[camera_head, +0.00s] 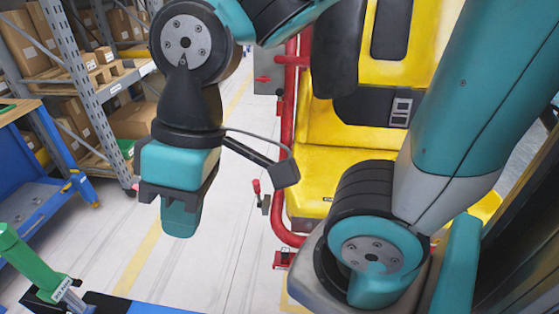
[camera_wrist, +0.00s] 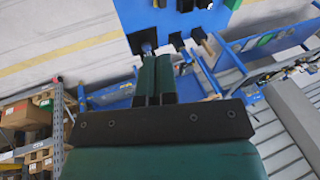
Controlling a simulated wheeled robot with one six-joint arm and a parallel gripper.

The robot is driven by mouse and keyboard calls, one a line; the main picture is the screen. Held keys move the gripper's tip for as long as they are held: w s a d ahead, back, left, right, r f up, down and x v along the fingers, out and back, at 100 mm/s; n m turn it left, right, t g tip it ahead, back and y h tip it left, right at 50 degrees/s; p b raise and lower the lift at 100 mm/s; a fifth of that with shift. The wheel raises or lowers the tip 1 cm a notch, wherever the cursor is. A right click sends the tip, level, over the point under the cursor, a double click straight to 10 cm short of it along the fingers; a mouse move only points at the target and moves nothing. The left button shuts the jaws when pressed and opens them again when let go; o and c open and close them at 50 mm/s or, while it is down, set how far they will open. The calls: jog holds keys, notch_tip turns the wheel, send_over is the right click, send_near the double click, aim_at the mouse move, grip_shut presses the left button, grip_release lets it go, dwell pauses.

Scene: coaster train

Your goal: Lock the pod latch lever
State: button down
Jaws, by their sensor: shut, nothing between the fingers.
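The yellow pod seat (camera_head: 345,165) with its red tube frame (camera_head: 289,120) stands right of centre in the head view. A small lever with a red knob (camera_head: 257,188) stands upright beside the red tube, low on the pod's left side. A red handle on a grey plate (camera_head: 264,78) sits higher on the same side. I cannot tell which is the latch lever. My gripper (camera_head: 180,225) hangs left of the pod, pointing down, apart from both. In the wrist view its fingers (camera_wrist: 156,75) are together and empty; neither lever is seen clearly there.
A shelf rack with cardboard boxes (camera_head: 85,65) and a blue workbench (camera_head: 30,150) stand at the left. A green handle (camera_head: 30,262) rises at the lower left. The floor (camera_head: 235,125) between rack and pod is clear. My arm covers part of the pod.

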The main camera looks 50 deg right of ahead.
jog(key=shift+w, duration=0.3)
jog(key=shift+d, duration=0.1)
jog(key=w+d+f+m+h+p, duration=0.1)
jog(key=w+d+f+m, duration=0.2)
jog(key=w+d+m, duration=0.7)
jog(key=w+d+f+m, duration=0.2)
jog(key=w+d+m, duration=0.75)
jog(key=m, duration=0.25)
jog(key=d+f+m, duration=0.6)
jog(key=d+m, duration=0.2)
jog(key=d, duration=0.2)
jog(key=w+d+f+m+p, duration=0.1)
jog(key=d+f+m, duration=0.5)
jog(key=d, duration=0.5)
jog(key=m, duration=0.2)
jog(key=shift+w+f+m+g, duration=0.15)
jog(key=shift+m+g, duration=0.15)
jog(key=shift+g, duration=0.1)
